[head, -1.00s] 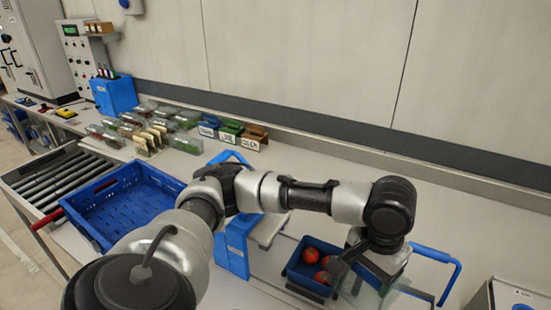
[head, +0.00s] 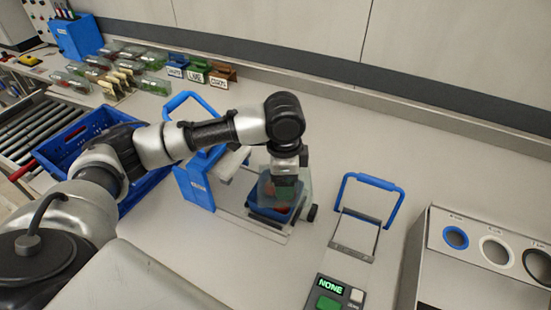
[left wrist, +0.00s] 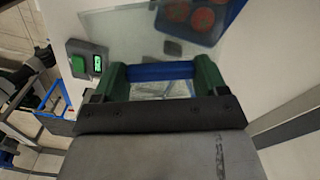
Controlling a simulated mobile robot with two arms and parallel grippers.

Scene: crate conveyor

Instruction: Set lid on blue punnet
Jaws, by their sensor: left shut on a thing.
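The blue punnet (head: 270,214) sits on a low stand in the middle of the bench. It also shows at the top of the left wrist view (left wrist: 219,40), with red tomatoes (left wrist: 202,19) inside. My left gripper (head: 286,184) is over the punnet in the head view. It is shut on the blue grip (left wrist: 158,72) of a clear lid (left wrist: 140,32), between its green finger pads. The lid overlaps the punnet in both views; I cannot tell whether they touch. My right gripper is not in view.
A blue-handled frame (head: 196,155) stands left of the punnet. Another blue handle (head: 375,182) and a box with a NONE display (head: 330,292) are at its right. A bin with round holes (head: 478,255) stands far right. A blue crate (head: 152,188) is behind my arm.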

